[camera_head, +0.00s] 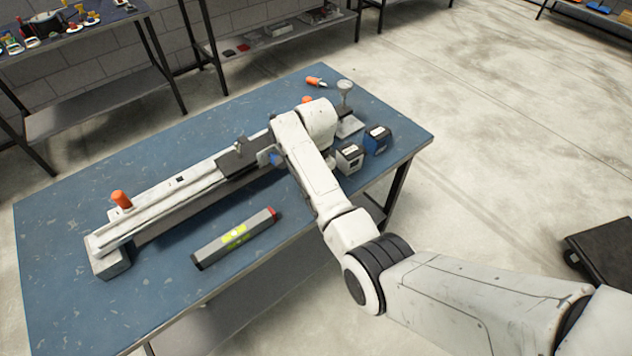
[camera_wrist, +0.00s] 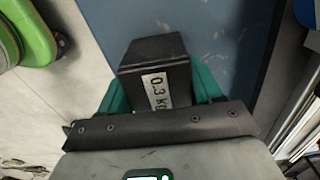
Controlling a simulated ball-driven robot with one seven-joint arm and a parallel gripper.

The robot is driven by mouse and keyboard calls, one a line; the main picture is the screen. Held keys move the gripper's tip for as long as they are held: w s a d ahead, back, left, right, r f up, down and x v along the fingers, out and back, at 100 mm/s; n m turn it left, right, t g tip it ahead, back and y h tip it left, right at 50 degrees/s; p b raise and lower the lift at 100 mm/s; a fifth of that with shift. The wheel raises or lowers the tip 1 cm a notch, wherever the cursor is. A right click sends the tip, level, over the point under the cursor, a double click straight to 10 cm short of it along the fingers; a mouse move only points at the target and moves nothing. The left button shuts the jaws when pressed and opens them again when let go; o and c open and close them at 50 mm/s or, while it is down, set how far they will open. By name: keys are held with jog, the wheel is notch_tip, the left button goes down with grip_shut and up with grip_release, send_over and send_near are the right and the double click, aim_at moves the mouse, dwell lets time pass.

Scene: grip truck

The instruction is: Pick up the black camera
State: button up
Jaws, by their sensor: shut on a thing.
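In the wrist view my gripper (camera_wrist: 158,88) has its teal fingers closed on both sides of a black block (camera_wrist: 152,52) with a white "0.3 KG" label. Nothing in view clearly looks like a camera. In the head view my arm hides most of the gripper and the held block. The wrist end is over the blue table, beside the long rail.
The blue table (camera_head: 60,220) bears a long rail (camera_head: 165,203) with a dark slide. A grey level (camera_head: 236,238) lies in front of it. A grey-black block (camera_head: 349,158), a blue block (camera_head: 377,139), a dial gauge (camera_head: 345,90) and a screwdriver (camera_head: 316,81) are at the right end.

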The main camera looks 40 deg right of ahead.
jog(key=shift+c, duration=1.2)
jog(key=shift+r, duration=0.1)
jog(key=shift+w+r, duration=0.1)
jog(key=shift+r, duration=0.4)
jog(key=s+r+p, duration=0.3)
jog(key=s+r, duration=0.1)
jog(key=s+a+r+p, duration=0.1)
jog(key=s+r+p, duration=0.2)
jog(key=s+r, duration=0.1)
jog(key=s+a+r+p, duration=0.1)
jog(key=s+r+p, duration=0.2)
jog(key=s+r, duration=0.1)
jog(key=shift+s+a+p, duration=0.2)
jog(key=shift+s+p, duration=0.1)
jog(key=shift+s, duration=0.6)
